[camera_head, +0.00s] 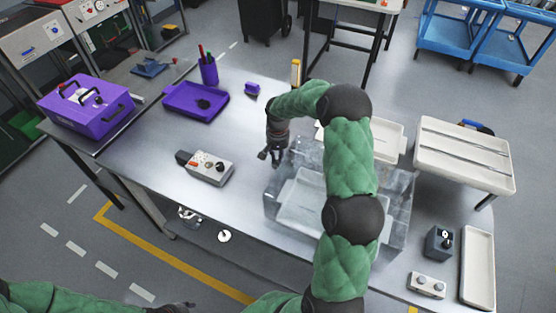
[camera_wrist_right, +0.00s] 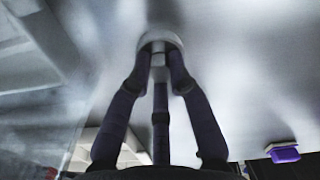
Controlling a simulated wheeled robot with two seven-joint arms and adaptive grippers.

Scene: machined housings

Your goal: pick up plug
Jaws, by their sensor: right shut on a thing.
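My right gripper (camera_head: 272,157) points down over the metal table, left of the clear bin. In the right wrist view its dark fingers (camera_wrist_right: 161,60) close together on a small, pale, round thing (camera_wrist_right: 160,38), which I take to be the plug. Its lower part blends into the blurred grey background, and I cannot tell whether it touches the table. In the head view the fingers hide it. My left gripper (camera_head: 172,307) shows only as a dark shape at the bottom edge, and its fingers cannot be made out.
A clear bin (camera_head: 400,215) stands right of the gripper, partly behind my right arm. A grey control box (camera_head: 206,168) lies to the left. A purple tray (camera_head: 183,104), pen cup (camera_head: 208,72) and purple case (camera_head: 88,112) stand farther left. The table's front left is bare.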

